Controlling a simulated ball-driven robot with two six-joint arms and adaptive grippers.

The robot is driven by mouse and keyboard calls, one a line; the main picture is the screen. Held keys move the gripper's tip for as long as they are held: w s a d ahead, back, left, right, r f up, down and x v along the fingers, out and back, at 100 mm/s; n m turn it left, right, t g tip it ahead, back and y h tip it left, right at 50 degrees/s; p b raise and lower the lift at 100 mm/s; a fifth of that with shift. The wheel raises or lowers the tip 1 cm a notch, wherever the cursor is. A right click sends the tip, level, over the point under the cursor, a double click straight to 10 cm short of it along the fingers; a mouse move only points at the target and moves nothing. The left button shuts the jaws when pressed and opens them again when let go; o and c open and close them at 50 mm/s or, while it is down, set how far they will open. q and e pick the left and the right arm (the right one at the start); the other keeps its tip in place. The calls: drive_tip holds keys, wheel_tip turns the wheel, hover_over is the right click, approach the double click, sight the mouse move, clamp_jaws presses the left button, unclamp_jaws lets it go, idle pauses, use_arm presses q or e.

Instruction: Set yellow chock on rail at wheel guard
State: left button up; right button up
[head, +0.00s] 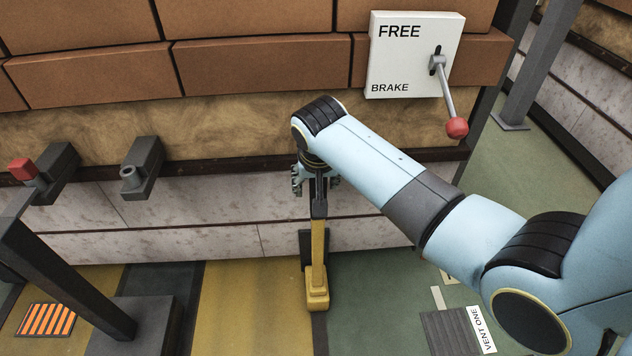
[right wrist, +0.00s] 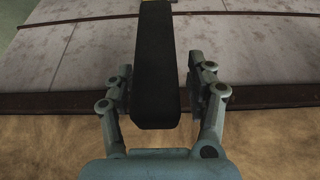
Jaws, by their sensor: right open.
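The yellow chock (head: 317,262) stands upright below my right gripper in the head view, with a wide yellow foot at its lower end and a black handle on top. My right gripper (head: 316,184) is open at the black handle. In the right wrist view the black handle (right wrist: 157,75) lies between the two spread fingers, with visible gaps on both sides. A dark rail-like strip (head: 225,167) runs along the wall; I cannot tell whether it is the task's rail. No wheel guard can be made out. My left gripper is out of view.
A white FREE/BRAKE panel (head: 402,55) with a red-knobbed lever (head: 457,126) is on the brick wall. Dark brackets (head: 143,172) stick out at left. A dark post (head: 60,275) and an orange grate (head: 48,320) are lower left. A VENT ONE plate (head: 482,330) lies lower right.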

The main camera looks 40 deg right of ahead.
drive_tip(key=p+v, duration=0.5)
drive_tip(key=v, duration=0.7)
drive_tip(key=s+f+n+g+y, duration=0.1)
drive_tip(key=s+f+n, duration=0.1)
drive_tip(key=s+f, duration=0.95)
drive_tip(key=s+f+n+g, duration=0.1)
drive_tip(key=s+f+n, duration=0.1)
drive_tip(key=s+f, duration=1)
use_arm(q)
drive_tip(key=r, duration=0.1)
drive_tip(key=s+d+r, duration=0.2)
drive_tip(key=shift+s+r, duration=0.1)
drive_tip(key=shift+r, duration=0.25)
use_arm(e)
drive_tip(key=s+d+f+n, duration=0.1)
drive_tip(key=s+f, duration=0.4)
drive_tip(key=s, duration=0.6)
drive_tip(key=s+d+f+n+g, duration=0.1)
drive_tip(key=s+f, duration=0.5)
drive_tip(key=s, duration=0.6)
drive_tip(key=shift+d+n+g+y, duration=0.3)
drive_tip(key=shift+n, duration=0.1)
